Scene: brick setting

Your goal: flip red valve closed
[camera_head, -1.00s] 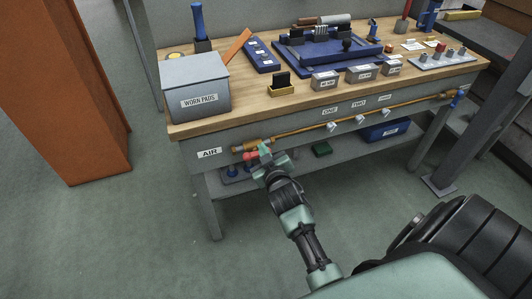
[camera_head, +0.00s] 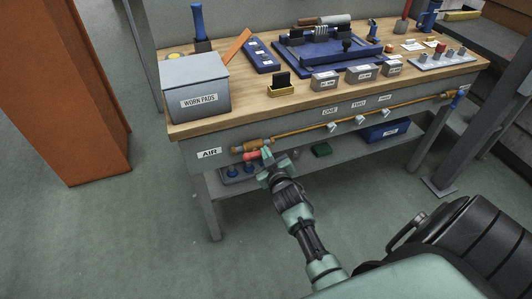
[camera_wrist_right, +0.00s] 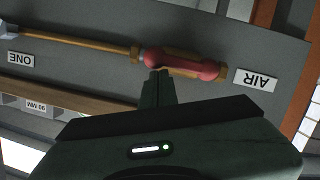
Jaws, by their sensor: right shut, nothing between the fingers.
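The red valve handle (camera_head: 251,155) is at the left end of the brass air pipe (camera_head: 305,126), beside the AIR label (camera_head: 209,153) on the bench's front. In the wrist view the red handle (camera_wrist_right: 185,66) lies along the brass pipe (camera_wrist_right: 75,41), roughly in line with it. My right gripper (camera_head: 266,154) is at the handle's right end in the head view. In the wrist view its shut, empty fingertips (camera_wrist_right: 158,74) are just below the handle's left end. I cannot tell whether they touch it. My left gripper is not in view.
The workbench (camera_head: 245,97) carries a grey WORN PADS box (camera_head: 197,87) and a blue fixture (camera_head: 330,50). An orange cabinet (camera_head: 75,100) stands left. Floor in front is open.

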